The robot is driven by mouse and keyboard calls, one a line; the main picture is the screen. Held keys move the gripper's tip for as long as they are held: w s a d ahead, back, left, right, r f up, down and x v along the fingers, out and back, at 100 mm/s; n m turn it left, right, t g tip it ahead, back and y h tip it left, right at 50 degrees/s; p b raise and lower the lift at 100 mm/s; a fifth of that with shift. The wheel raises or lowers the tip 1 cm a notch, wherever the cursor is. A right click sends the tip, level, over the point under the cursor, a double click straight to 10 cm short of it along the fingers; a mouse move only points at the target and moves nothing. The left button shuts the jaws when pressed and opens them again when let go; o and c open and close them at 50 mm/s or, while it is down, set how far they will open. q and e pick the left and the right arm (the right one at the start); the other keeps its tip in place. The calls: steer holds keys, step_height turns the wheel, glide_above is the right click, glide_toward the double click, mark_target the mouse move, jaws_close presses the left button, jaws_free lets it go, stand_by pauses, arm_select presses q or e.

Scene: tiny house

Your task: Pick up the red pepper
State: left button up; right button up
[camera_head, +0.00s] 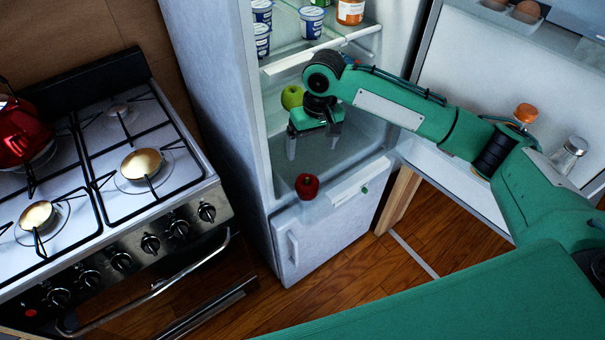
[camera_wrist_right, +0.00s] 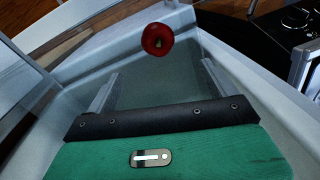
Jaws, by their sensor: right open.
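The red pepper (camera_head: 307,186) is a small, round, dark red thing at the front edge of the fridge's lower glass shelf. It also shows in the right wrist view (camera_wrist_right: 157,39), beyond the fingertips and between their lines. My right gripper (camera_head: 312,150) is inside the fridge, behind and above the pepper, with its fingers pointing down. Its two fingers (camera_wrist_right: 160,85) are wide apart with nothing between them. The gripper and the pepper are apart. My left gripper is not in view.
A green apple (camera_head: 291,97) sits behind my right gripper. Yogurt cups (camera_head: 311,21) and an orange-lidded jar (camera_head: 350,11) stand on the shelf above. The open fridge door (camera_head: 460,185) is at the right, holding bottles. A stove (camera_head: 110,180) with a red kettle (camera_head: 20,132) stands at the left.

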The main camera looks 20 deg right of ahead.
mark_target(308, 178)
steer(key=f, duration=0.8)
steer(key=shift+a+f, duration=0.25)
steer(key=shift+a, duration=0.15)
steer(key=shift+f, duration=2.6)
steer(key=c, duration=1.1)
